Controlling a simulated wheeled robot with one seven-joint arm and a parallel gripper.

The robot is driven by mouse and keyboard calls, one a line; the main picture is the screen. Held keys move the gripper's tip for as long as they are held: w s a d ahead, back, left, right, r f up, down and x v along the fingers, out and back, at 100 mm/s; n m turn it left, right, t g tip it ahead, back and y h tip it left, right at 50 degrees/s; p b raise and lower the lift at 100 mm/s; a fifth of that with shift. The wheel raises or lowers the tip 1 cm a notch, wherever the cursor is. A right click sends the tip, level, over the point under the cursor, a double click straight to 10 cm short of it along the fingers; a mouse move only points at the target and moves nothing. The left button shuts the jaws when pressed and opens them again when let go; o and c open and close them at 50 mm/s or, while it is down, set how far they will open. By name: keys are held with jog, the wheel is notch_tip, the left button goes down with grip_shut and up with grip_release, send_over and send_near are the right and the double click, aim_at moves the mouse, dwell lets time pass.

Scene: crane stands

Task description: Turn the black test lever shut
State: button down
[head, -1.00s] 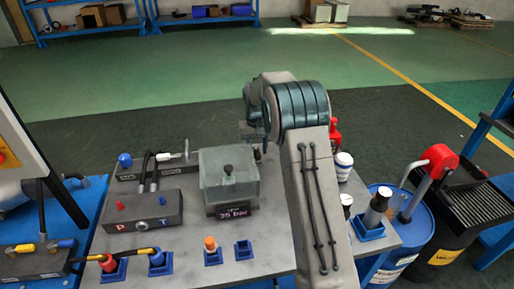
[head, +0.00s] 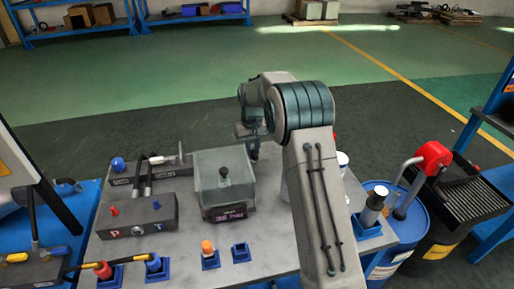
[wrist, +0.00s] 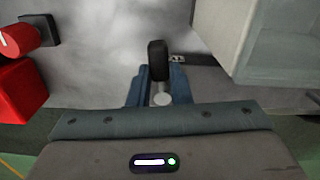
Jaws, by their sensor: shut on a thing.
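The black test lever (wrist: 157,60) shows in the wrist view as a short upright black grip with a pale round part below it. My gripper (wrist: 157,84) is shut on it, with its blue fingers on either side. How far the lever is turned cannot be told.
A red object (wrist: 20,85) is at left in the wrist view. A blue drum (head: 405,222) stands right of the bench.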

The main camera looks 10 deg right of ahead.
aim_at(253, 150)
jog(key=c, duration=1.3)
grip_release()
notch_tip(253, 150, up, 14)
jog(key=shift+f, duration=0.1)
